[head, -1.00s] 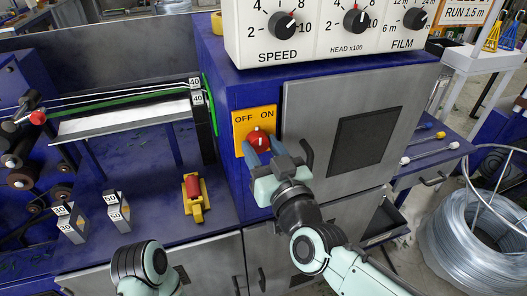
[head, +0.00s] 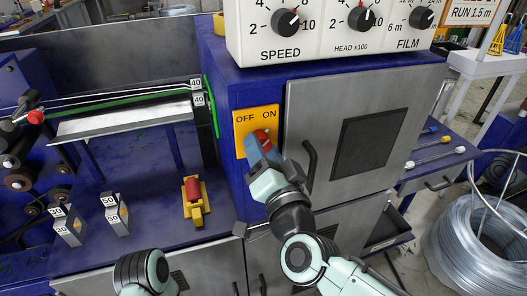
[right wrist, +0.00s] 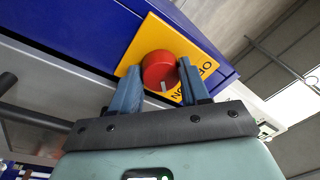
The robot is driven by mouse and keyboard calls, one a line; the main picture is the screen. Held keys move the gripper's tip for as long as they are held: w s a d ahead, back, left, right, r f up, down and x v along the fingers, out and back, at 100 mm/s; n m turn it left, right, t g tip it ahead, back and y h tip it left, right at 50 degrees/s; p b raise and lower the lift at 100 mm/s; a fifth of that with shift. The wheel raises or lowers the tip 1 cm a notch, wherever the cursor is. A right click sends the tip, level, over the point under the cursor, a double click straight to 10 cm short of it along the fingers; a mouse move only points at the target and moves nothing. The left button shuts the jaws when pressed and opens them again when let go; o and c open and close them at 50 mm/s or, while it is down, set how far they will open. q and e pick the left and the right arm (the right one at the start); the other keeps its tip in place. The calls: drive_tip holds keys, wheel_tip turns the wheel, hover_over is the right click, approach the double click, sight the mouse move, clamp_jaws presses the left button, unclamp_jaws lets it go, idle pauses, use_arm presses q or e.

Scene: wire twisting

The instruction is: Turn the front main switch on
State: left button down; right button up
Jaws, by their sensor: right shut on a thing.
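The main switch is a red round knob (head: 264,136) on a yellow plate (head: 242,124) marked OFF on the left and ON on the right, on the blue cabinet front. My right gripper (head: 260,147) is shut on the knob and covers much of it in the head view. In the right wrist view the red knob (right wrist: 158,68) sits between the two blue fingers, and its white mark points toward the partly hidden ON lettering. Only a part of my left arm shows at the bottom of the head view; its gripper is out of view.
A grey cabinet door (head: 310,110) with a dark handle (head: 310,165) is right beside my right gripper. Above is a white panel (head: 340,35) with SPEED, HEAD and FILM dials. A yellow-based red button (head: 194,190) stands on the blue deck at left.

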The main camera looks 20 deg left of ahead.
idle(0.4)
drive_tip(key=o, duration=1.1)
drive_tip(key=shift+c, duration=0.2)
drive_tip(key=shift+s, duration=0.1)
drive_tip(key=v, duration=1.3)
drive_tip(key=shift+s+d, duration=0.1)
